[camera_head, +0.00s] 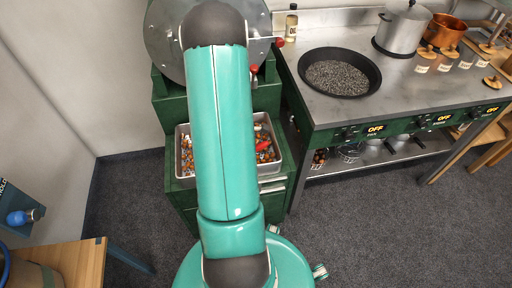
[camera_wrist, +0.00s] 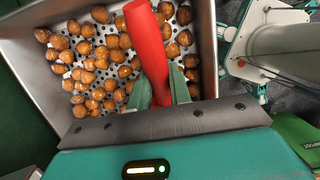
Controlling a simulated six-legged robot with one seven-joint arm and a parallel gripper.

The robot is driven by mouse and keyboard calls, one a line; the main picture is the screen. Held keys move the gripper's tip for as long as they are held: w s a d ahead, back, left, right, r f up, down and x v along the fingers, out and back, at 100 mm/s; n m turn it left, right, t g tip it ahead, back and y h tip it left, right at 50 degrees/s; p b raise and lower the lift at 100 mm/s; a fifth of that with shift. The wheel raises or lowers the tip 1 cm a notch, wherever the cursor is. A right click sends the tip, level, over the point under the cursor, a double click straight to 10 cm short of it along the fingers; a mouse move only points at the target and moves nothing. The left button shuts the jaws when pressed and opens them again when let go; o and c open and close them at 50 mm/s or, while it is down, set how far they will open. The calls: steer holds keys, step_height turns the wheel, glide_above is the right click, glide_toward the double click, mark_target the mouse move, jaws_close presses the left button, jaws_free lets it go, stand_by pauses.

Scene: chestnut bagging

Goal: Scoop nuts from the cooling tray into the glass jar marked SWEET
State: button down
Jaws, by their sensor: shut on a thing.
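The cooling tray (camera_head: 184,182) is a metal pan on the green cabinet, holding many brown nuts. In the wrist view its perforated floor and steel wall (camera_wrist: 207,50) show, with nuts (camera_wrist: 90,62) spread over the floor. My gripper (camera_wrist: 163,88) is over the tray, shut on a red handle (camera_wrist: 150,45), likely the scoop's. Its bowl is not visible. The red piece (camera_head: 263,144) also shows over the tray in the head view, where my arm hides much of the tray. Small jars with pale labels (camera_head: 422,67) stand at the counter's right; I cannot read which says SWEET.
A black pan (camera_head: 372,76) of dark grains sits on the steel counter (camera_head: 318,116), with a steel pot (camera_head: 400,30) and a copper pot (camera_head: 446,30) behind. A wooden table (camera_head: 80,262) stands at lower left. The grey floor (camera_head: 365,215) is open at the lower right.

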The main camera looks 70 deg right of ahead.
steer(key=shift+t+y, duration=0.5)
steer(key=shift+t, duration=0.4)
steer(key=shift+w+a+f, duration=0.3)
steer(key=shift+w+a, duration=0.35)
steer(key=shift+w, duration=0.6)
steer(key=shift+w+a+f, duration=0.3)
steer(key=shift+w+a, duration=0.35)
steer(key=shift+w, duration=0.65)
steer(key=shift+w+a+f, duration=0.3)
steer(key=shift+w+a, duration=0.35)
steer(key=shift+w, duration=0.6)
steer(key=shift+r+t, duration=0.25)
steer(key=shift+t, duration=0.15)
steer(key=shift+r+t+y, duration=0.2)
steer(key=shift+t+y, duration=0.1)
steer(key=shift+r+t, duration=0.35)
steer(key=shift+t, duration=0.05)
step_height(320, 180, up, 6)
steer(key=s+d, duration=0.1)
steer(key=s, duration=0.1)
steer(key=shift+f+t+y, duration=0.2)
steer(key=shift+t+y, duration=0.2)
